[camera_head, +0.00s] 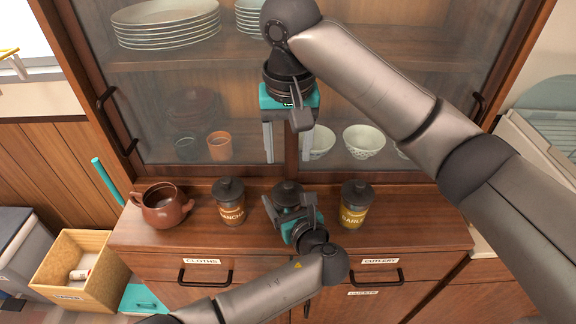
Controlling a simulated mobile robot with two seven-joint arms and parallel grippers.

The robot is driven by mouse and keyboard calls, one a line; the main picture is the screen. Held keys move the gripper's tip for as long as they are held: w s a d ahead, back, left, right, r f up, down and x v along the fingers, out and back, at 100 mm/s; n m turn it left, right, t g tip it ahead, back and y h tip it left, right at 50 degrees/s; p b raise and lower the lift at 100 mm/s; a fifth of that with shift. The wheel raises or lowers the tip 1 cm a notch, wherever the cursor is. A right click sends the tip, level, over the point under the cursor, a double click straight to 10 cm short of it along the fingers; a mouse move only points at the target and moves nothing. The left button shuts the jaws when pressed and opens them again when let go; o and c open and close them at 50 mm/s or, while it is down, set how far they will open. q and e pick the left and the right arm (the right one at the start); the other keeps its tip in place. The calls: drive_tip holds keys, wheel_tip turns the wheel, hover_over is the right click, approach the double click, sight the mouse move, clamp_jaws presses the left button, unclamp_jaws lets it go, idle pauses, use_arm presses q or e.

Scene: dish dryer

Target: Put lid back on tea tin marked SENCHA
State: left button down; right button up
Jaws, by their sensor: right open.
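A tin with a dark top (288,188) stands in the middle of the cabinet top, mostly hidden by my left gripper (289,206). Its label is hidden; the top resembles the lids on the other tins. The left gripper's fingers are on either side of this tin; whether they press on it is unclear. My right gripper (288,147) is open and empty above and behind the tin, fingers pointing down in front of the glass doors. No SENCHA label is readable. A tin reading about "ANCHA" (231,208) stands left and a BARLEY tin (354,211) right, both with dark lids.
A brown teapot (163,206) stands at the left end of the cabinet top (130,236). Glass doors (180,100) close off plates, cups and bowls behind. Drawers with handles are below. A wooden box (75,268) is at lower left. Clear wood lies between teapot and left tin.

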drive_tip(key=shift+s+r, duration=0.2)
drive_tip(key=shift+r, duration=1.4)
use_arm(q)
unclamp_jaws()
drive_tip(key=p+v, duration=0.3)
drive_tip(key=v, duration=1.2)
drive_tip(key=shift+p, duration=0.3)
use_arm(e)
wheel_tip(320, 180, up, 4)
drive_tip(key=shift+f, duration=0.2)
use_arm(q)
drive_tip(key=shift+s, duration=0.1)
